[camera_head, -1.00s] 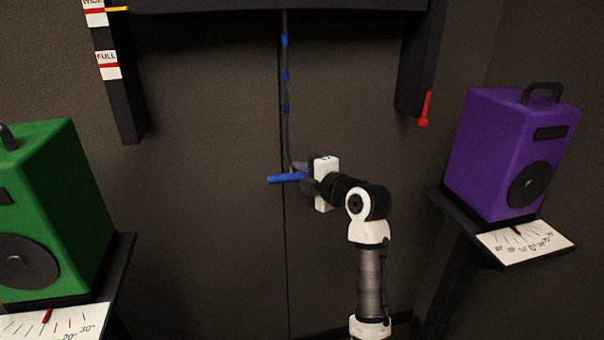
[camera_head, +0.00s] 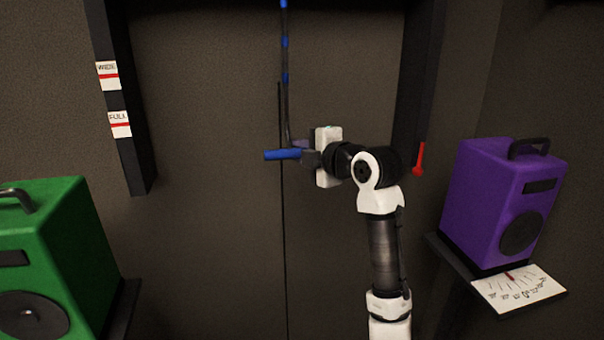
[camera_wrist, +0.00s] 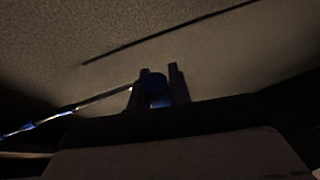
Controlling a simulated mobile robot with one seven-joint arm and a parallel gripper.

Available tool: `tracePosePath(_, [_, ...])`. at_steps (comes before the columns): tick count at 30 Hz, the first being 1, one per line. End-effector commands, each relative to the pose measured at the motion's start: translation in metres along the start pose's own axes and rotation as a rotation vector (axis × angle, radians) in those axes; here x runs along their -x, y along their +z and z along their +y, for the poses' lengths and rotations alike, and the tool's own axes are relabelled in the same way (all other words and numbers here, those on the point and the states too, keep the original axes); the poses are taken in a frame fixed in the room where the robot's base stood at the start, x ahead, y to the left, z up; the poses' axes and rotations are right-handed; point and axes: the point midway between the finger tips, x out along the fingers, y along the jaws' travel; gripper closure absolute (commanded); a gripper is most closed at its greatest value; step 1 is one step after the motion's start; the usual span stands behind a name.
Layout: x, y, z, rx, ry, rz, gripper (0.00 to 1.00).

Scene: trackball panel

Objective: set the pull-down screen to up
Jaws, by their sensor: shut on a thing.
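A dark rod with blue bands (camera_head: 285,75) hangs down from above the head view, and the banded length also shows at the left of the wrist view (camera_wrist: 35,125). A blue handle (camera_head: 278,155) lies crosswise at its lower end. My gripper (camera_head: 302,152) is shut on this handle, coming from the right. In the wrist view the blue handle (camera_wrist: 154,84) sits between the two fingers. The screen itself is above the head view, apart from perhaps a dark strip at the top edge. The left post (camera_head: 128,155) carries a WIDE label (camera_head: 107,76) and a FULL label (camera_head: 120,124).
A green speaker (camera_head: 60,250) stands at the lower left. A purple speaker (camera_head: 500,205) stands on a shelf at the right, with a dial card (camera_head: 518,290) below it. A red lever (camera_head: 420,160) hangs by the right post (camera_head: 418,75).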

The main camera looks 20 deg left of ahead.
Motion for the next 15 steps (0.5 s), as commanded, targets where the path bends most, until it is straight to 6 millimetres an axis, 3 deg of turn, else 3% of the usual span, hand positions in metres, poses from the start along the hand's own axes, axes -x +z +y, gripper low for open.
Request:
tracePosePath(1, [0.004, -0.002, 0.019, 0.004, 0.004, -0.001, 1.0])
tracePosePath(6, [0.009, -0.003, 0.046, 0.002, 0.002, -0.001, 1.0])
tracePosePath(15, [0.012, -0.004, 0.062, 0.0, 0.002, -0.001, 1.0])
